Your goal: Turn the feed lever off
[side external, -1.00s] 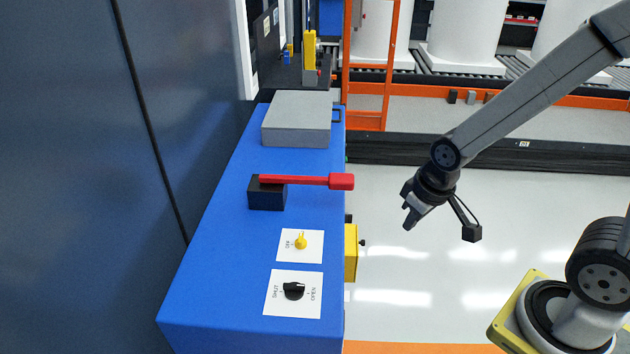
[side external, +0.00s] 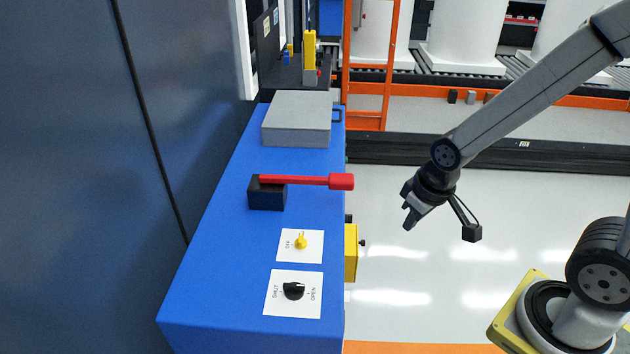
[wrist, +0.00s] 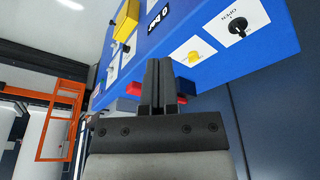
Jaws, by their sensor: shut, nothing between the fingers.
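A red lever (side external: 315,181) lies level across the blue cabinet top, its thick red grip end pointing right past the cabinet's edge. Its other end sits on a black block (side external: 266,199). My gripper (side external: 407,220) hangs in the air to the right of the cabinet, well apart from the lever, fingers angled down and left. In the wrist view its fingers (wrist: 160,85) are together with nothing between them. A red part, likely the lever (wrist: 132,88), shows partly hidden behind the fingers. No on or off marking for the lever is readable.
A yellow knob (side external: 301,242) and a black knob (side external: 293,291), marked SHUT and OPEN, sit on white plates nearer the front. A grey box (side external: 297,120) stands behind the lever. A yellow box (side external: 351,253) juts from the cabinet's right side. Floor around my gripper is clear.

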